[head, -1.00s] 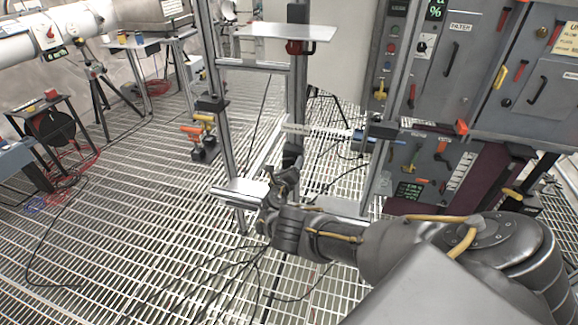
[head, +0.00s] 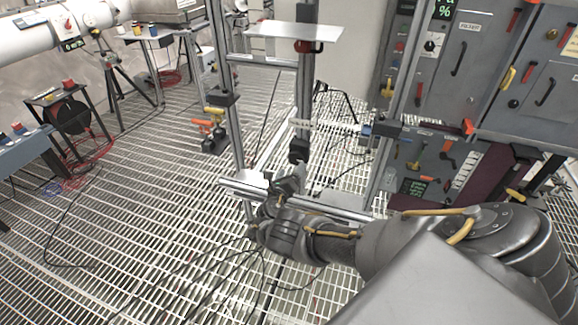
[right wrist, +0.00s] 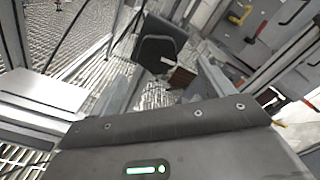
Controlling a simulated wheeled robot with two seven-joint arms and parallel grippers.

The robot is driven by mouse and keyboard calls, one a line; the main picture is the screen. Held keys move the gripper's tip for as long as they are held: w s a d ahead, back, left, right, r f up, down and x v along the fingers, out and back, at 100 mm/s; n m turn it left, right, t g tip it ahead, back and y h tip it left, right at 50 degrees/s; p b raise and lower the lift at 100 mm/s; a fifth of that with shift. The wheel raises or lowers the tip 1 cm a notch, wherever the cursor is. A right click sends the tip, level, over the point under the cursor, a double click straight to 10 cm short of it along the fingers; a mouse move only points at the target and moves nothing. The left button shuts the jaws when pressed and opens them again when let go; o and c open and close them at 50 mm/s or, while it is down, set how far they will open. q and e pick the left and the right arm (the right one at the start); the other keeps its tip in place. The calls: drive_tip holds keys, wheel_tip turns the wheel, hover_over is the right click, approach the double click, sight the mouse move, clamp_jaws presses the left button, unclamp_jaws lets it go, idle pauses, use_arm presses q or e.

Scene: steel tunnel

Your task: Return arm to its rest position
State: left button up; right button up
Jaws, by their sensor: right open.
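My right arm (head: 385,245) comes in from the lower right of the head view and reaches left to the metal frame. Its gripper (head: 292,182) is open, with its fingers by the frame's lower crossbars. I see nothing held in it. In the right wrist view one dark finger (right wrist: 160,48) and a brown pad (right wrist: 181,77) show above the wrist housing, with grating and frame parts behind. I cannot tell if the fingers touch the frame. My left gripper is in neither view.
Grey control panels (head: 470,60) stand at right.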

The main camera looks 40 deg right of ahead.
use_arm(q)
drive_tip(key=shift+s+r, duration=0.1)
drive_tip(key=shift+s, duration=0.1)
use_arm(e)
drive_tip(key=shift+s+a, duration=0.15)
drive_tip(key=shift+a, duration=0.05)
drive_tip(key=shift+a+f, duration=0.1)
drive_tip(key=shift+a, duration=0.1)
